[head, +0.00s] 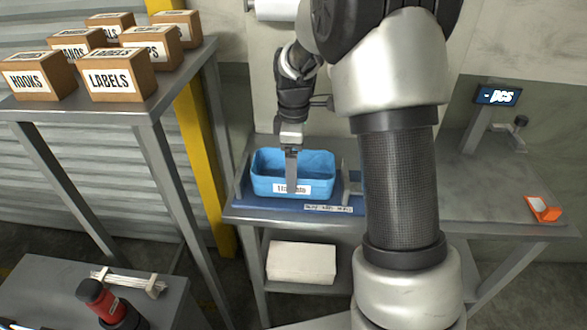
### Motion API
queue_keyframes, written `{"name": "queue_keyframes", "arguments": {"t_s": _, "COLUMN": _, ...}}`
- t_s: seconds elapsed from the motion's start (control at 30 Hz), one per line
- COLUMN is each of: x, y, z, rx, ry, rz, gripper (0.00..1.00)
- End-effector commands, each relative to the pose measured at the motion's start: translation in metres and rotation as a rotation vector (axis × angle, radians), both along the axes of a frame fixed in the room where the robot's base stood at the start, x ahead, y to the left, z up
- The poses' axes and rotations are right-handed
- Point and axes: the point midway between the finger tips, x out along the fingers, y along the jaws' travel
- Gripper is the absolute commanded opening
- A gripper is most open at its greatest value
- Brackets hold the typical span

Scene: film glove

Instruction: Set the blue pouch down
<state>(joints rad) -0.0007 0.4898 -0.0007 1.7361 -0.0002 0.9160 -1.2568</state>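An open-topped blue container (322,165) with a white label on its front stands on the workbench at the middle of the head view. I cannot make out a separate blue pouch, so this may be the pouch or something that holds it. The blue mat (275,208) lies beneath the container.
Grey upright brackets flank the container; the right one (350,187) is near my arm. The workbench (450,195) has free room at right, with a display (497,96) and an orange-and-white item (543,208). Labelled boxes (120,82) stand on the left rack. A white block (301,263) lies below.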

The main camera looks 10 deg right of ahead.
Motion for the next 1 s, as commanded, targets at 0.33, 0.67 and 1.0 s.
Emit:
{"name": "queue_keyframes", "arguments": {"t_s": 0.33, "x": 0.000, "y": 0.000, "z": -0.007, "rx": 0.000, "ry": -0.001, "rz": 0.000, "gripper": 0.64}}
{"name": "queue_keyframes", "arguments": {"t_s": 0.67, "x": 0.000, "y": 0.000, "z": -0.010, "rx": 0.000, "ry": -0.001, "rz": 0.000, "gripper": 1.00}}
{"name": "queue_keyframes", "arguments": {"t_s": 1.0, "x": 0.001, "y": 0.000, "z": 0.017, "rx": 0.000, "ry": -0.005, "rz": -0.001, "gripper": 1.00}}
